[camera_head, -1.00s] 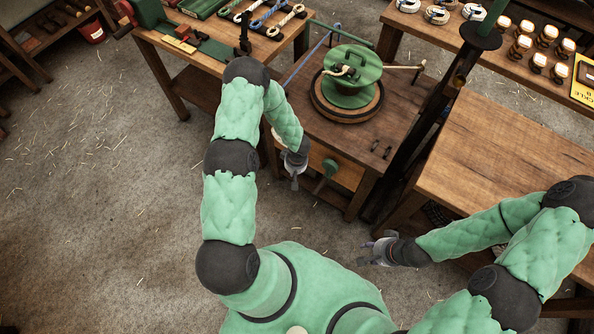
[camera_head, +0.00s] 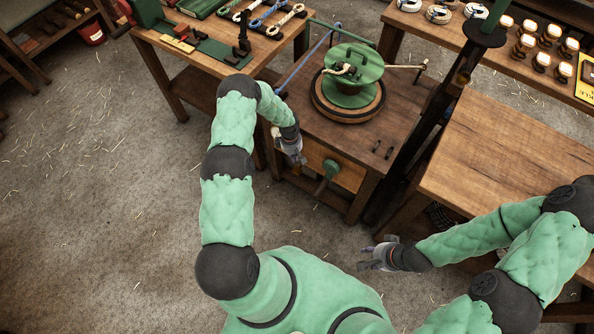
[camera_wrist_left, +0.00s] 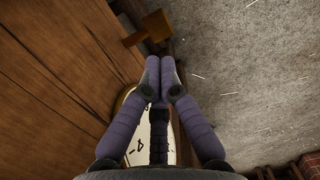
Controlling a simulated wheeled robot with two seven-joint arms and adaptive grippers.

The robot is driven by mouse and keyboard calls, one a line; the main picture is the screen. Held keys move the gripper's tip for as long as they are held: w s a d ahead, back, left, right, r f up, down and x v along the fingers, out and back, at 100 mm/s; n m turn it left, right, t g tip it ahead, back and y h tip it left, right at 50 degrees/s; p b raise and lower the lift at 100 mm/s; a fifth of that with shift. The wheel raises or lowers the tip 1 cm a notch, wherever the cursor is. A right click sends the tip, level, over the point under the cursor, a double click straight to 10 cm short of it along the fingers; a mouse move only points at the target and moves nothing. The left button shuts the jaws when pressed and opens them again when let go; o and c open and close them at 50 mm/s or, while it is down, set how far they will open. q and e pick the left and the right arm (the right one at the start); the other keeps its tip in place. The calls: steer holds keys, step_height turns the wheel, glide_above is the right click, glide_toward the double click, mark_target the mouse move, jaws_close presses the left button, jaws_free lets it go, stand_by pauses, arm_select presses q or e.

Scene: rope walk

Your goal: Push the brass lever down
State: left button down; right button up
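A yellow-brown, brass-like lever piece (camera_wrist_left: 148,27) juts from the wooden front in the left wrist view, beyond my fingertips and apart from them. In the head view a green-ended handle (camera_head: 330,168) stands out from the front of the wooden bench; I cannot tell whether it is the same piece. My left gripper (camera_head: 299,160) is just left of this handle, beside the bench front. Its fingertips (camera_wrist_left: 163,62) are together in the left wrist view, with nothing seen between them. My right gripper (camera_head: 366,258) is open and empty above the floor, away from the bench.
A white dial with a brass-coloured rim (camera_wrist_left: 138,135) lies behind my left fingers. The bench (camera_head: 390,115) carries a green wheel (camera_head: 350,80) on a round base. A bare wooden table (camera_head: 505,145) stands to the right. The floor (camera_head: 120,200) at left is clear.

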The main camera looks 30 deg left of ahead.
mark_target(296, 170)
arm_select(q)
steer(key=shift+f, duration=0.1)
steer(key=shift+d+f+b, duration=0.2)
steer(key=shift+f+b, duration=1.05)
steer(key=shift+f, duration=0.5)
steer(key=shift+d+f+b, duration=0.15)
steer(key=shift+f+b, duration=1.05)
steer(key=shift+f, duration=0.5)
steer(key=shift+f, duration=0.1)
